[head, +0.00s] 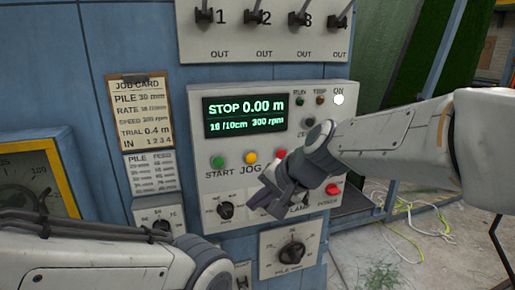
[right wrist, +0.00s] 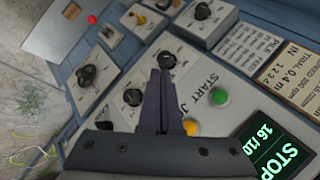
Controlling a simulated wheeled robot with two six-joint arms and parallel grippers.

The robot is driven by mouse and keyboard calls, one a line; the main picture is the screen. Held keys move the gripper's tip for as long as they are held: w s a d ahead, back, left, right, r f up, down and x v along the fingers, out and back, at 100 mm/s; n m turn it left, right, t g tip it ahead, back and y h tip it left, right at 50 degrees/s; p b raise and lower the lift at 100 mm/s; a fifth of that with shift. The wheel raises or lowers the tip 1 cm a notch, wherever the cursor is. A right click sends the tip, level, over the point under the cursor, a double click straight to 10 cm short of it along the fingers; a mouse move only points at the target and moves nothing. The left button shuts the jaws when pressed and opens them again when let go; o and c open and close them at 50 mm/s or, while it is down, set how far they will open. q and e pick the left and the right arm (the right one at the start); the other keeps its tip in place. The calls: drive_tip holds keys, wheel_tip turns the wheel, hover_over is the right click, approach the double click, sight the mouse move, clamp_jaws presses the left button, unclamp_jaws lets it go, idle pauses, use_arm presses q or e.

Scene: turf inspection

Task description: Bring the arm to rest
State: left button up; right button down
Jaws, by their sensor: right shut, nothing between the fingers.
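My right gripper (head: 262,204) is shut and empty in front of the lower part of the grey control panel (head: 206,184). It covers part of the panel's lower middle, around the LAMP label. In the right wrist view its closed fingers (right wrist: 160,80) point toward a black knob (right wrist: 167,59); I cannot tell whether they touch the panel. The right arm (head: 395,143) reaches in from the right. My left arm (head: 90,262) lies across the lower left, and its gripper is out of view.
The display (head: 245,115) reads STOP 0.00 m. Green START (head: 218,162) and yellow JOG (head: 250,157) buttons sit below it. A red button (head: 333,189), a dial plate (head: 292,252), toggle switches (head: 265,18) and a job card (head: 141,100) surround. Loose cables (head: 425,225) lie at right.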

drive_tip(key=s+d+f+n+g+h+b, duration=0.2)
drive_tip(key=s+f+n, duration=0.4)
drive_tip(key=s+f, duration=0.3)
drive_tip(key=s+d+f+n+g+h+b, duration=0.3)
drive_tip(key=s+f+n, duration=0.3)
drive_tip(key=s+f, duration=0.4)
drive_tip(key=s, duration=0.6)
drive_tip(key=shift+d+f+g, duration=0.3)
